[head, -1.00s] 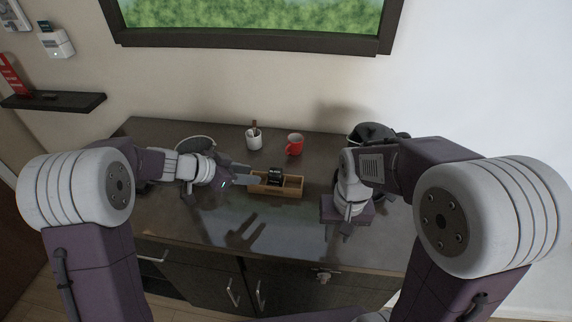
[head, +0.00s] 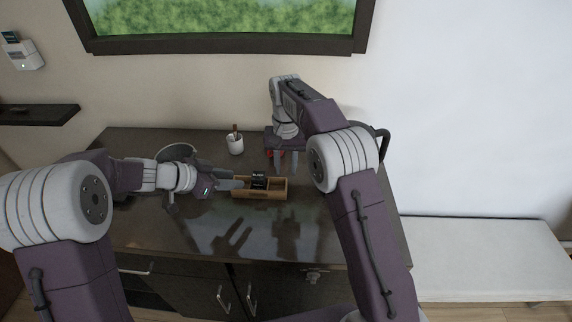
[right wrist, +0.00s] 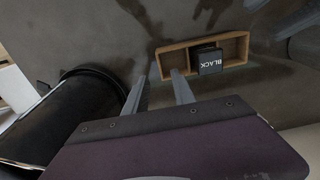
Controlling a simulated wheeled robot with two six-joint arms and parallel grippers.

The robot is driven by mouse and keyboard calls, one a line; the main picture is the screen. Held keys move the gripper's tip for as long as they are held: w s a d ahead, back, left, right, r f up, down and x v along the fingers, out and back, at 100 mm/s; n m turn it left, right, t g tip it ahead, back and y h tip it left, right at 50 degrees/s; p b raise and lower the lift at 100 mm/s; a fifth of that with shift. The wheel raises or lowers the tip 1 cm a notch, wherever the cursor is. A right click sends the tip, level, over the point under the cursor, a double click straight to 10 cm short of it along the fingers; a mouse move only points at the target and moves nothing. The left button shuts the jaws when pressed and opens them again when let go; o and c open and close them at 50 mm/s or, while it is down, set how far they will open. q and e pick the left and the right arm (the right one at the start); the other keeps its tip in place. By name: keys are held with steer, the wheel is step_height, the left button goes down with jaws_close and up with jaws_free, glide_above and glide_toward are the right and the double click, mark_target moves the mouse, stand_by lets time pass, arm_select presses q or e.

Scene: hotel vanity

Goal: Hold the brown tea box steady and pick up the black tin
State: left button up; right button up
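The brown tea box (head: 270,194) is a low open wooden tray on the dark counter. The black tin (head: 259,178) stands in it, and its "BLACK" label shows upside down in the right wrist view (right wrist: 210,63). A compartment beside the tin looks empty. My left gripper (head: 238,180) is at the box's left end; whether its fingers grip the wall is unclear. My right gripper (head: 287,162) is above and behind the box's right end, fingers pointing down. In the right wrist view its fingers (right wrist: 158,77) are apart and empty, with the tin off to their right.
A white cup (head: 236,146) with sticks stands behind the box. A red mug (head: 270,154) is mostly hidden by my right gripper. A large black cylindrical vessel (right wrist: 75,115) is close beside my right gripper. The counter in front of the box is clear.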

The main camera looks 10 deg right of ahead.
mark_target(286, 185)
step_height(286, 185, down, 9)
steer(key=shift+r, duration=0.2)
jaws_close()
stand_by(1.4)
